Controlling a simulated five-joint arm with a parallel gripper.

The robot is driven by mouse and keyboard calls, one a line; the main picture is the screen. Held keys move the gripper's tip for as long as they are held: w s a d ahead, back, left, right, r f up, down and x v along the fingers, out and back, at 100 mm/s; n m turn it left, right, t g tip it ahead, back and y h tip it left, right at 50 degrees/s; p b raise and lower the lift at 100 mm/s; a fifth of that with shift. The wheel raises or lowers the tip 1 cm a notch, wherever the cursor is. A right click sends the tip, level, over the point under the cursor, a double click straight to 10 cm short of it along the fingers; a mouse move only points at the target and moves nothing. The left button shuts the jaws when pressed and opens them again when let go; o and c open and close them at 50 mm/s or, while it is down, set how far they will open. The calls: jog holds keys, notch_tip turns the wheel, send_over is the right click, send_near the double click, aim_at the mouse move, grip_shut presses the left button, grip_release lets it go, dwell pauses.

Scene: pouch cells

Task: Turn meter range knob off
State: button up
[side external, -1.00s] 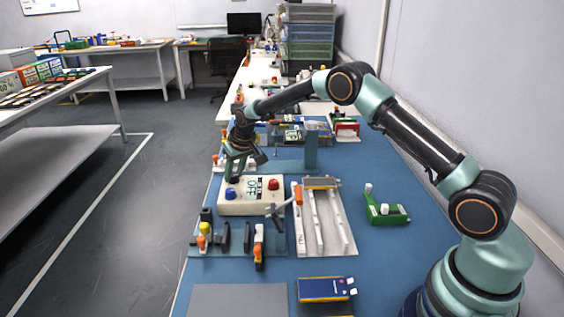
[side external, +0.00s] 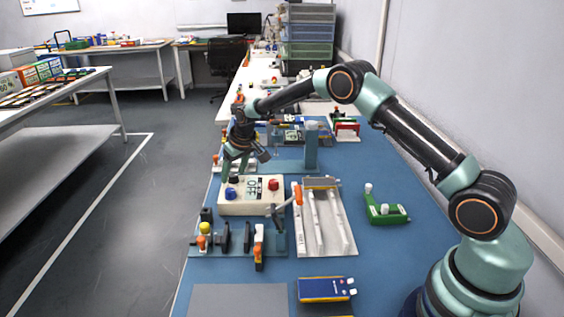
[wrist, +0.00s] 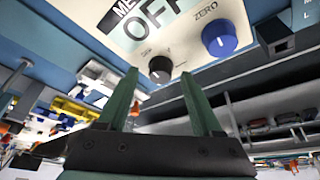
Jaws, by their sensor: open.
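The meter (side external: 252,208) is a cream box on the blue bench. Its display (wrist: 152,22) reads OFF. The black range knob (wrist: 160,69) has a pale pointer mark and small markings around it; it also shows on the box's far left (side external: 234,180). A blue knob (wrist: 219,38) labelled ZERO sits beside it, and a red knob (side external: 273,184) is at the box's right. My gripper (side external: 234,172) is open and empty, just above the black knob. In the wrist view its green fingers (wrist: 159,78) stand apart on either side of the knob, with gaps visible.
A rack (side external: 240,240) with several small tools stands in front of the meter. A tray with pale rails (side external: 346,230) lies to its right, and a blue post (side external: 311,147) stands behind. A green holder (side external: 384,212) is further right.

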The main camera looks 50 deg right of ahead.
jog(key=v, duration=1.2)
jog(key=s+a+r, duration=0.1)
jog(key=s+r, duration=0.3)
jog(key=s, duration=0.3)
jog(key=s+r+t, duration=0.1)
jog(key=s+r, duration=0.2)
jog(key=s, duration=0.4)
jog(key=s+a+r, duration=0.1)
jog(key=s+r, duration=0.3)
jog(key=s, duration=0.3)
jog(key=s+f, duration=0.2)
jog(key=s, duration=0.6)
jog(key=shift+s+f, duration=0.15)
jog(key=shift+s, duration=0.2)
jog(key=shift+a, duration=0.15)
